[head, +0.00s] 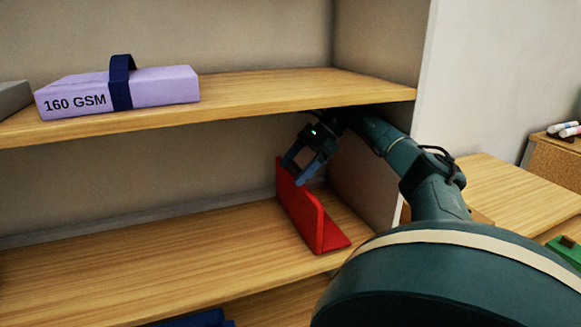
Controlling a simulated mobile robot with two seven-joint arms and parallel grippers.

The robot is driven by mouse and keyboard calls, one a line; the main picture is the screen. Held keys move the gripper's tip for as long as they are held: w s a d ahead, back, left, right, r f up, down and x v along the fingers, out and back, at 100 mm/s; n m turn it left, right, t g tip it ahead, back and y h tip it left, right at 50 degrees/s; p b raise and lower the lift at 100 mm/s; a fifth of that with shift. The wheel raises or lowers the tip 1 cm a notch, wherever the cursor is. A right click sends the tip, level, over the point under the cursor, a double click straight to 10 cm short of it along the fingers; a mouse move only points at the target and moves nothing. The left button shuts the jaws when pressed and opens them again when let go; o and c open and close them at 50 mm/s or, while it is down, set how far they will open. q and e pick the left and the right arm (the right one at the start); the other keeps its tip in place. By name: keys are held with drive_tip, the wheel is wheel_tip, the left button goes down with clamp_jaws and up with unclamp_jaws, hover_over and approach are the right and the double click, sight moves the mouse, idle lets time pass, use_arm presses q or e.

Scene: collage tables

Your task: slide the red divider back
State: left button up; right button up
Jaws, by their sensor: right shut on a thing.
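The red divider (303,214) is an L-shaped piece standing upright on the lower wooden shelf (170,262), near the shelf's right side wall. Its flat foot points right, and its front end is near the shelf's front edge. My right gripper (303,176) reaches in under the upper shelf and is shut on the top edge of the divider, toward its back part. The fingers hide a little of that edge. My left gripper is not in view.
The upper shelf (240,104) lies close above my right arm and holds a lilac pack marked 160 GSM (160,88) with a dark blue strap. The lower shelf is bare left of the divider. A wooden table (510,190) and a green object (566,250) are at the right.

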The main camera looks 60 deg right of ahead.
drive_tip(key=o, duration=1.3)
